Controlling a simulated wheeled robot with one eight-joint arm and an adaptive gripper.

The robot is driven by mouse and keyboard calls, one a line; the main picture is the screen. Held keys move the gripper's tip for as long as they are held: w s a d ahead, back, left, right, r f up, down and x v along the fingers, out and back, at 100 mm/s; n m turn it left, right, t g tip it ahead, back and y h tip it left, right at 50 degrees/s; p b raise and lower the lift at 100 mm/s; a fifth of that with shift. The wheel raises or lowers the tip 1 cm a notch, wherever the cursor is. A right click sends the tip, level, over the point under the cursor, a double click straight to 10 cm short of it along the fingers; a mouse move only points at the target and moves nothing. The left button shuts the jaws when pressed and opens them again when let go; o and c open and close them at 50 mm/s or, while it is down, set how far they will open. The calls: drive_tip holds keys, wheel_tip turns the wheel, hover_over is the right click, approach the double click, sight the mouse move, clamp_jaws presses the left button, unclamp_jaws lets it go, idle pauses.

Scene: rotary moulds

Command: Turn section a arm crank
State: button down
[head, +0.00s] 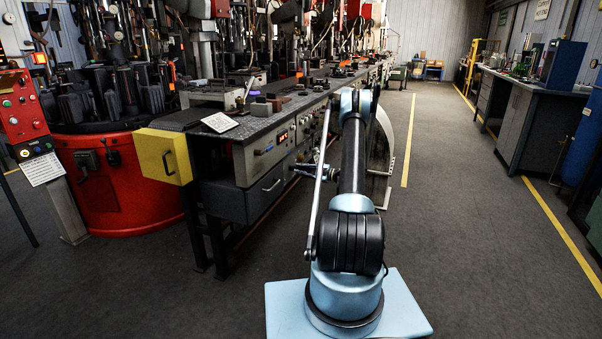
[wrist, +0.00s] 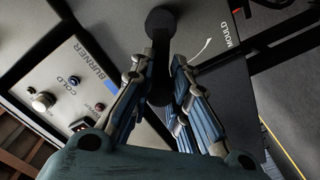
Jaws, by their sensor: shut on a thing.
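In the wrist view the crank (wrist: 161,22) is a black lever with a round end, set against a grey panel. Its dark shaft runs down between the two blue-padded fingers of my gripper (wrist: 163,66), which are closed on it from both sides. A white curved arrow and the word MOULD (wrist: 228,35) are printed to the right of the crank. In the head view my gripper (head: 312,172) is at the front of the long machine bench, small and partly hidden by my arm; the crank cannot be made out there.
A light panel marked BURNER and COLD (wrist: 72,85) with knobs lies left of the fingers. The long bench (head: 255,150) has drawers and a yellow box (head: 163,156). A red rotary machine (head: 105,190) stands at left. The floor aisle (head: 460,210) at right is clear.

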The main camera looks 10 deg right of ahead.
drive_tip(key=shift+w, duration=0.2)
drive_tip(key=c, duration=1.5)
unclamp_jaws()
drive_tip(key=shift+f, duration=0.15)
drive_tip(key=shift+s+d, duration=0.1)
drive_tip(key=v, duration=1.1)
drive_tip(key=shift+s+d, duration=0.2)
drive_tip(key=shift+d, duration=0.15)
